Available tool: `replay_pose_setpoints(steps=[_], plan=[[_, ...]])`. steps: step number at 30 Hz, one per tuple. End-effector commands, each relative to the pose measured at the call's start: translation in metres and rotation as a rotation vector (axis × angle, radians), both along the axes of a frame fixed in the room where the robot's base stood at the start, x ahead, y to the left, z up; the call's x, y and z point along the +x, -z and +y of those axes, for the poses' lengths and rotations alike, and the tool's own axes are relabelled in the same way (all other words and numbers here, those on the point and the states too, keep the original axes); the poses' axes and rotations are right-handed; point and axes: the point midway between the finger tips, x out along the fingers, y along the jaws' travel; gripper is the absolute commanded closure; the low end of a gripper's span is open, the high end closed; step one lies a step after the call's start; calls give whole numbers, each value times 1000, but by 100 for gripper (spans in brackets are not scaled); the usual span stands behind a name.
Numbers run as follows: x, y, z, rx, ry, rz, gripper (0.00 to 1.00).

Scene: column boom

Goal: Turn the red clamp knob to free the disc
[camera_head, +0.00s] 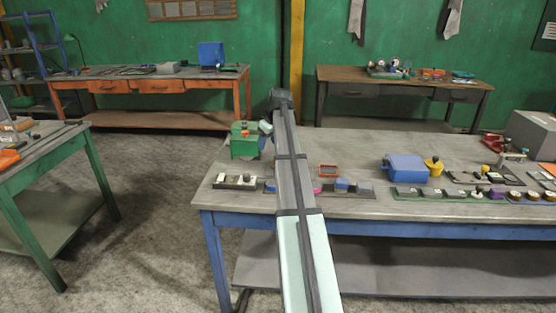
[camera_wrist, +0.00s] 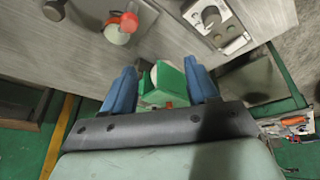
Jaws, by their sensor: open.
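A green block (camera_wrist: 150,98) shows between the two blue fingers of my gripper (camera_wrist: 161,66) in the wrist view. The fingers stand apart, open, one on each side of it; contact cannot be told. A pale round face, perhaps the disc (camera_wrist: 154,74), shows at the block. A small red part (camera_wrist: 168,104), perhaps the clamp knob, shows close to my palm, mostly hidden. In the head view the green block (camera_head: 243,148) stands at the table's left end, with a red part on top and a pale piece beside it. My arm partly blocks this area.
A red knob over a pale round piece (camera_wrist: 128,22) lies apart at the top of the wrist view. A tray with a dark knob (camera_head: 236,183) sits in front of the block. A blue box (camera_head: 405,168) stands to the right. The table's left edge is close.

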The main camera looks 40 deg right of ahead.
Motion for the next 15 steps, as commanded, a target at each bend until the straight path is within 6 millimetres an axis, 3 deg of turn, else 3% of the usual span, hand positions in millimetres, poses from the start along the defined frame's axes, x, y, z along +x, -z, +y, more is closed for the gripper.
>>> replay_pose_setpoints(steps=[1, 6, 11, 15], plan=[[-11, -7, -16, 16, 21, -2, 42], [-36, -22, -43, 61, 58, -9, 42], [-45, -25, -52, 76, 71, -11, 42], [-42, -15, -52, 78, 72, -10, 42]])
